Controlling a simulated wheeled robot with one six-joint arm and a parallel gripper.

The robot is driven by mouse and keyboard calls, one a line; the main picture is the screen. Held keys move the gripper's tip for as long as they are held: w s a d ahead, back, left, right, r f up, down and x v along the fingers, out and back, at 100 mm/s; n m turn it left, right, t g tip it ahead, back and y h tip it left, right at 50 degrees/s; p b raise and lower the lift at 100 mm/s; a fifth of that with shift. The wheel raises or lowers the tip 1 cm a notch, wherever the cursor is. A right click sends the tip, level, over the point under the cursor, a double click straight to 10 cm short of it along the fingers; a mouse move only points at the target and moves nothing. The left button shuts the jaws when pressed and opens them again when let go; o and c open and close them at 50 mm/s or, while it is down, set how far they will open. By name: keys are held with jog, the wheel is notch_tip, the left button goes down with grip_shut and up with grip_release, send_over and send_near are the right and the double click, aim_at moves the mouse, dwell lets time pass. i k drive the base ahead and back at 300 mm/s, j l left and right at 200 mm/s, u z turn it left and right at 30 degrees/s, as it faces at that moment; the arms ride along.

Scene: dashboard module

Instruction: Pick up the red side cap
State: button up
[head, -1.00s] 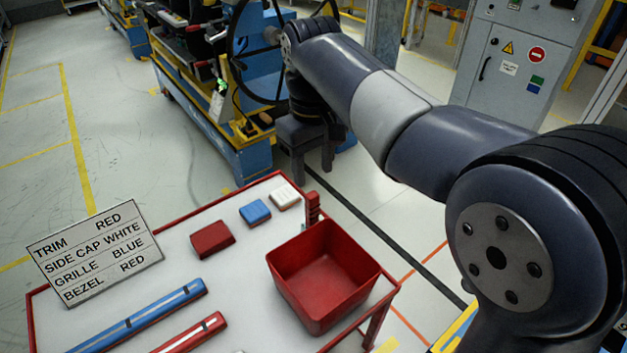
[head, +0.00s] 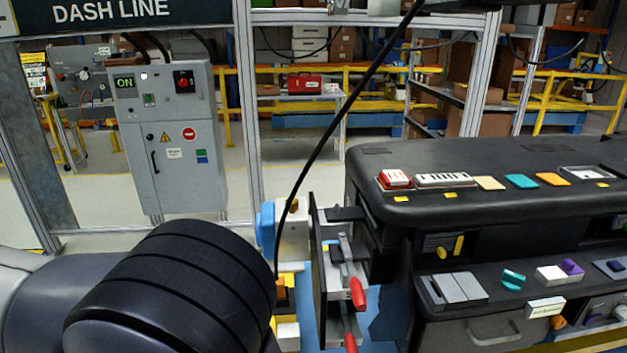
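My gripper is out of the picture; only part of my dark arm shows at the lower left. The dashboard module (head: 450,158) is a long black body on the right. A small red part (head: 395,178) sits at the left end of its top, beside a white slatted part (head: 443,180). I cannot tell whether this red part is a side cap. The table with the loose parts is outside this view.
Red-handled clamps (head: 357,293) stick out at the module's left end. A black cable (head: 345,120) hangs across the middle. A grey control cabinet (head: 165,140) stands at the back left, with shelves and yellow rails (head: 390,72) behind.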

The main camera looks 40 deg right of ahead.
aim_at(390, 179)
jog(key=z, duration=1.85)
